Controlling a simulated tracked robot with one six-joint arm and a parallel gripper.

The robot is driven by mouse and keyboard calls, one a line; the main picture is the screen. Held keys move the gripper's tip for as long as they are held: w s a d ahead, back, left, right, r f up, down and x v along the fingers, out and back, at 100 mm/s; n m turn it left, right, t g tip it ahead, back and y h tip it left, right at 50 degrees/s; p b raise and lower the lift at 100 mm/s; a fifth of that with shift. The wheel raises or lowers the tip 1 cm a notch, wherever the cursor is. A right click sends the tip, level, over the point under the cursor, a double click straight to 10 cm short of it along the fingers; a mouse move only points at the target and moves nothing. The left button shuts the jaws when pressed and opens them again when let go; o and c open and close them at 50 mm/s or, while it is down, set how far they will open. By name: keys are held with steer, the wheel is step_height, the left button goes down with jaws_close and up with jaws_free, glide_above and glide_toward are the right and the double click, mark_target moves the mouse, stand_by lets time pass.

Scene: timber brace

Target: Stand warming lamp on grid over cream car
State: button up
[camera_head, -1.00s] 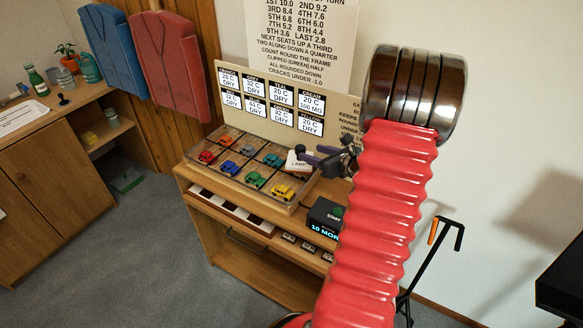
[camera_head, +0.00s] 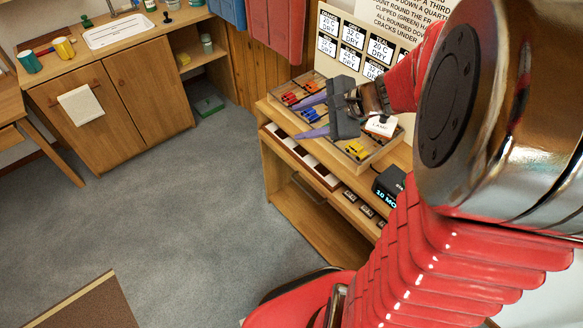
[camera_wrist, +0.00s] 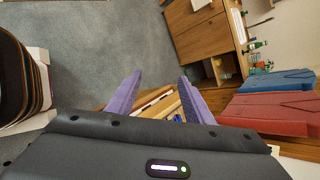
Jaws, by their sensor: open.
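The lamp, a white block marked LAMP (camera_head: 380,126), sits at the right end of the grid (camera_head: 383,150), behind my gripper in the head view. The grid is a shallow, divided tray of toy cars on a wooden bench. A red car (camera_head: 290,99), an orange car (camera_head: 310,87), a blue car (camera_head: 313,114) and a yellow car (camera_head: 355,150) show. I cannot make out the cream car. My gripper (camera_head: 300,121) is open and empty, its purple fingers apart in front of the grid in this view. Both fingers also show in the wrist view (camera_wrist: 160,76).
A black box with a lit display (camera_head: 388,188) stands right of the grid. A board of white labels (camera_head: 352,42) rises behind it. Red and blue padded panels (camera_head: 283,25) hang to the left. Grey floor (camera_head: 180,210) is clear in front of the bench.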

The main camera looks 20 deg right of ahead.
steer(key=s+a+r+n+g+h, duration=0.2)
steer(key=s+a+r+n+g, duration=0.1)
steer(key=s+a+n, duration=0.75)
steer(key=s+r+n+h, duration=0.3)
steer(key=s+n, duration=0.3)
steer(key=n, duration=0.3)
steer(key=shift+s+a+t+h, duration=0.2)
steer(key=shift+t+h, duration=0.1)
